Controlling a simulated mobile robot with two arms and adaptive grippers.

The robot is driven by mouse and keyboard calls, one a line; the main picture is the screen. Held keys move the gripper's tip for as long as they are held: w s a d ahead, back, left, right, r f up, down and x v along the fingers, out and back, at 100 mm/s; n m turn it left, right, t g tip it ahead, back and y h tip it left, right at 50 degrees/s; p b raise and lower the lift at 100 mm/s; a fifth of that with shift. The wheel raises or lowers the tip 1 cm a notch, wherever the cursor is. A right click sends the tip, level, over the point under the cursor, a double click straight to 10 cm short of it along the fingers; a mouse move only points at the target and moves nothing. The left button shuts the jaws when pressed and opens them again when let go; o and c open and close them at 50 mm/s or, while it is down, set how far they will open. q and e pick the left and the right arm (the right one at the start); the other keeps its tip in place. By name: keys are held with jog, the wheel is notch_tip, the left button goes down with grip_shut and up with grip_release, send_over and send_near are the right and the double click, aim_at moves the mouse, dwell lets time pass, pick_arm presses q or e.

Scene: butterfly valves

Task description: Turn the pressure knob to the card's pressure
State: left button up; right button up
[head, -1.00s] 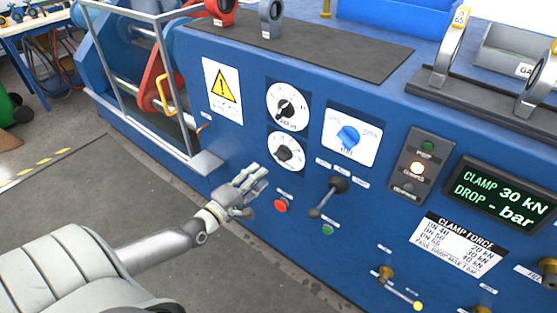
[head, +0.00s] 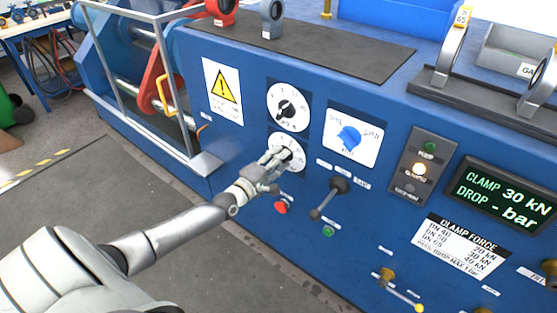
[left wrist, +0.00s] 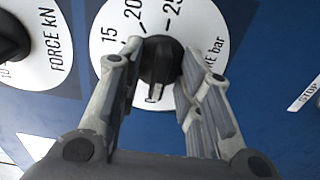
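The pressure knob (left wrist: 160,60) is black, on a white dial (left wrist: 205,30) marked 15, 20, 25 and bar. A pale mark shows at the knob's lower end in the left wrist view. My left gripper (left wrist: 161,58) is open, with one finger on each side of the knob; contact is unclear. In the head view, my left gripper (head: 279,156) is at the lower dial (head: 293,140) and covers part of it. A white card (head: 222,90) with a yellow warning triangle is up and left; its small text is unreadable. My right gripper is not in view.
The force dial (head: 288,105) is just above, with its black knob. A blue selector (head: 349,137), a black lever (head: 338,186) and a red button (head: 280,207) are close by. The display (head: 500,195) reads CLAMP 30 kN, DROP - bar. A force table (head: 458,246) is below it.

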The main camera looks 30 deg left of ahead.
pick_arm(q)
jog(key=shift+c, duration=0.5)
grip_shut()
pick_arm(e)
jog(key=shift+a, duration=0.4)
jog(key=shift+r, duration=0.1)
pick_arm(q)
jog(key=shift+f+m+p, duration=0.1)
jog(key=shift+m+p, duration=0.3)
jog(key=shift+m, duration=17.5)
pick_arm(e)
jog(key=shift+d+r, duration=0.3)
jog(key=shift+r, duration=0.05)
